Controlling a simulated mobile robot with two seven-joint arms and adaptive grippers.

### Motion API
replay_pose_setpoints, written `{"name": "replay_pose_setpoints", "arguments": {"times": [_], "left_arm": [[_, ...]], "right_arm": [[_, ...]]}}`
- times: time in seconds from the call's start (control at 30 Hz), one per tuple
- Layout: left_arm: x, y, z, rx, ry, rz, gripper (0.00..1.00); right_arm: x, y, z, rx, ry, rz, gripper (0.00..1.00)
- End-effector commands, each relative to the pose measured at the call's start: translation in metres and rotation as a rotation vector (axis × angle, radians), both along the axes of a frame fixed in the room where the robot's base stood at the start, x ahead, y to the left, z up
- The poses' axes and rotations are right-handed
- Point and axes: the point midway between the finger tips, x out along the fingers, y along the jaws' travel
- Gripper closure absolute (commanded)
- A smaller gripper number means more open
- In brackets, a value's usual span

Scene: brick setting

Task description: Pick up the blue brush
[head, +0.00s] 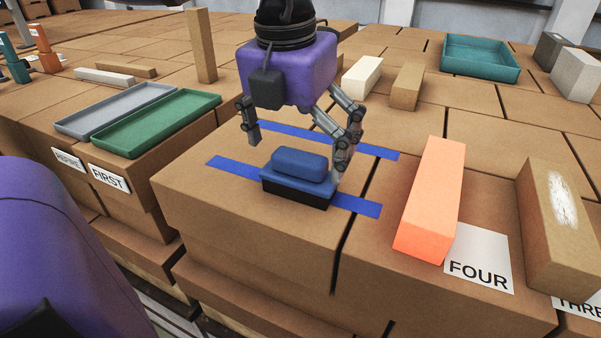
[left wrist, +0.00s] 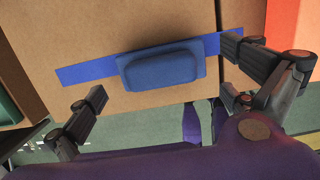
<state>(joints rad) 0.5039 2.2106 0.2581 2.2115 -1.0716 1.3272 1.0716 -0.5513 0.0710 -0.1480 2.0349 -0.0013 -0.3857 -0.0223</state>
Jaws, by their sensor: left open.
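The blue brush (head: 300,168) lies on a cardboard box top, with a rounded blue back upward and a dark underside. A strip of blue tape runs under or beside it. In the left wrist view the brush (left wrist: 163,66) lies between and a little beyond the two fingers. My left gripper (head: 296,160) hangs over the brush from above, fingers spread wide. One finger is left of and behind the brush, the other close by its right end; contact there cannot be told. The left gripper (left wrist: 163,95) is open and holds nothing. My right gripper is not in view.
An orange brick (head: 430,200) stands right of the brush, beside a card reading FOUR (head: 478,262). A green tray (head: 155,122) and a grey tray (head: 115,108) lie to the left. A second blue tape strip (head: 345,145) lies behind the brush.

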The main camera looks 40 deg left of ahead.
Motion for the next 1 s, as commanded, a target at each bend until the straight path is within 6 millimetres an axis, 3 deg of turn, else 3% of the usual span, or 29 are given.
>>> {"name": "replay_pose_setpoints", "arguments": {"times": [0.2, 0.47, 0.77, 1.0], "left_arm": [[0.003, 0.0, -0.029, 0.0, 0.002, 0.0, 0.0], [0.004, 0.0, -0.031, -0.001, 0.0, 0.0, 0.0], [0.004, 0.0, -0.031, 0.0, 0.0, 0.0, 0.38], [0.003, 0.001, -0.033, 0.0, 0.005, 0.001, 0.46]], "right_arm": [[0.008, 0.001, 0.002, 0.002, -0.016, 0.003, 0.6], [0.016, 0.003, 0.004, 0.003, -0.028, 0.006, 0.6], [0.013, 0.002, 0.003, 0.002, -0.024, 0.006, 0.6], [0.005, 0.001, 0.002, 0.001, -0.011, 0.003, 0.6]]}}
